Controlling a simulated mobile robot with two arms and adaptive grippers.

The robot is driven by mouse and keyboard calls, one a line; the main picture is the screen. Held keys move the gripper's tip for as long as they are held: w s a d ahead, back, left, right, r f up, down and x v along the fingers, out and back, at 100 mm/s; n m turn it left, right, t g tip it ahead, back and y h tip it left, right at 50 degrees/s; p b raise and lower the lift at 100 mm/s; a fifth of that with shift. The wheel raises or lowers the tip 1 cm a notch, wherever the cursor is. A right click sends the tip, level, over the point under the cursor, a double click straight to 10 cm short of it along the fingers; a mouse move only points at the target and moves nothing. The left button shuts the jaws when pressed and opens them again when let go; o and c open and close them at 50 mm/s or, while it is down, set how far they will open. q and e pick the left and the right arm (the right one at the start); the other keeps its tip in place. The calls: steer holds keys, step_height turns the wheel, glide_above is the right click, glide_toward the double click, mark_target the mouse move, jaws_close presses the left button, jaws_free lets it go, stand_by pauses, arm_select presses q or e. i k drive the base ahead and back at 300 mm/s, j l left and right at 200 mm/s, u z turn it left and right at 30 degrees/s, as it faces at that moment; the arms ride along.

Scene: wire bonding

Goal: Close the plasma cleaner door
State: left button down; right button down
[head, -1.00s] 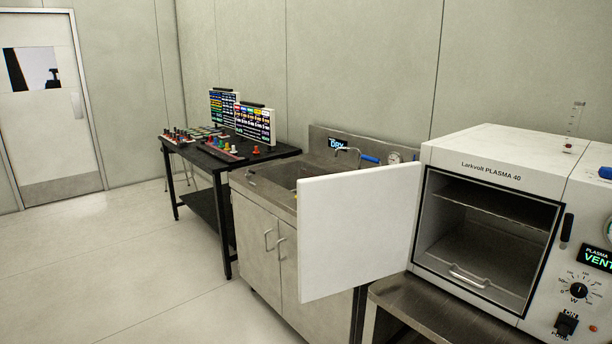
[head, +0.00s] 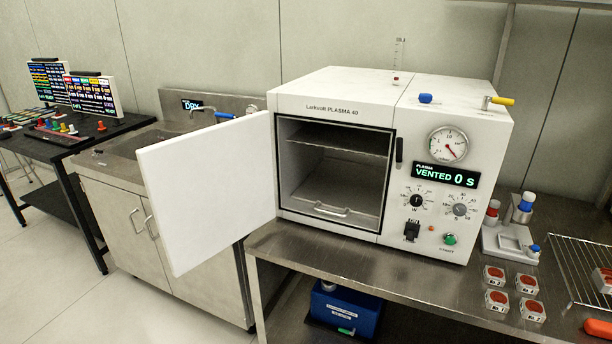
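The plasma cleaner (head: 335,85) is a white box marked "Larkvolt PLASMA 40" on a steel bench. Its white door (head: 210,190) stands wide open, swung out to the left from the chamber's left edge. The chamber (head: 330,175) shows a shelf and a tray with a handle at the bottom, and no other load that I can see. A black latch (head: 399,149) sits at the right edge of the opening. The display (head: 445,176) reads "VENTED 0 S". Neither of my grippers is in view.
The steel bench (head: 350,257) holds several small red-topped boxes (head: 497,301), a white tray with bottles (head: 508,243) and a wire rack (head: 580,265). A blue case (head: 343,310) sits below. A sink cabinet (head: 125,212) stands behind the door; floor at left is clear.

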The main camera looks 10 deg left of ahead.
mark_target(208, 189)
steer(key=i+j+z, duration=0.2)
steer(key=j+z, duration=0.15)
steer(key=i+j+z, duration=0.1)
steer(key=j+z, duration=0.25)
steer(key=i+j+z, duration=0.1)
steer(key=j+z, duration=0.3)
steer(key=j, duration=0.15)
steer(key=j+z, duration=0.35)
steer(key=j, duration=1.1)
steer(key=k+j+z, duration=0.15)
steer(key=j, duration=1)
steer(key=i, duration=0.05)
